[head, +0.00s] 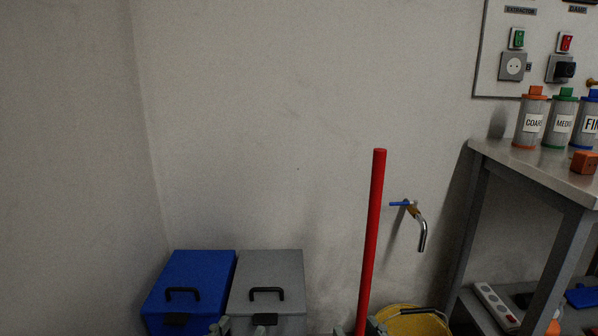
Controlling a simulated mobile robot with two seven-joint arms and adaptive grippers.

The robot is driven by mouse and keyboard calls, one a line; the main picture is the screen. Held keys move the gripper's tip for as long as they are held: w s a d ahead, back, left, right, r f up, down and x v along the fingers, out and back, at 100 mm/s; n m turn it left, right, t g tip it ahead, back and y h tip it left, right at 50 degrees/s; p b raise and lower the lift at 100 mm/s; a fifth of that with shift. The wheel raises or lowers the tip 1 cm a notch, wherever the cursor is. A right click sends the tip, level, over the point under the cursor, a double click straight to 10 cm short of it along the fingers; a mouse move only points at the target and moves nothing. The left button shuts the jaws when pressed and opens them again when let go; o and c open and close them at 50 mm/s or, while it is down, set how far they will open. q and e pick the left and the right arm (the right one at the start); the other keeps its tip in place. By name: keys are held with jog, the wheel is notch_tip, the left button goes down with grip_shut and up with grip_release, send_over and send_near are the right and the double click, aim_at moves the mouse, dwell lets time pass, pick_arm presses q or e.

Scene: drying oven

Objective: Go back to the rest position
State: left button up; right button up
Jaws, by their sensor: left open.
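My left gripper (240,328) shows only its tips at the bottom edge of the head view, in front of the grey bin. It is open and I see nothing between its fingers. My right gripper (357,331) shows only small tips at the bottom edge, on either side of the lower end of a red pole (372,230). The pole stands nearly upright, leaning slightly right at its top. Its lower end is cut off by the frame, so I cannot tell whether the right fingers touch it.
A blue bin (205,265) and a grey bin (270,264) stand by the wall. A yellow bucket (415,324) and wall tap (418,225) are right of the pole. A metal table (535,165) with labelled canisters (531,121) stands at right; a power strip (495,305) lies on its lower shelf.

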pick_arm(q)
jog(key=a+f+g+y+p, duration=0.3)
jog(key=a+f+g, duration=0.15)
jog(key=f, duration=0.55)
pick_arm(e)
jog(key=d+f+g+h, duration=0.3)
jog(key=d+f+g, duration=0.15)
jog(key=f, duration=0.55)
pick_arm(q)
jog(key=s+a+f+n+g+y+p, duration=0.2)
jog(key=s+a+f+g+y+p, duration=0.1)
jog(key=s+a+f+g, duration=0.5)
jog(key=s+a+f+p, duration=0.1)
jog(key=s+a+f, duration=0.2)
jog(key=f, duration=0.3)
jog(key=shift+s+a+g+p, duration=0.3)
jog(key=shift+a+g+p, duration=0.05)
jog(key=shift+a, duration=0.3)
pick_arm(e)
jog(key=s+d+f+m+g+h, duration=0.2)
jog(key=s+d+f+g+h, duration=0.1)
jog(key=s+d+f+g, duration=0.5)
jog(key=s+d+f, duration=0.3)
jog(key=d+f, duration=0.1)
jog(key=f, duration=0.2)
jog(key=shift+s+d+g, duration=0.15)
jog(key=shift+s+g, duration=0.15)
jog(key=shift+g, duration=0.05)
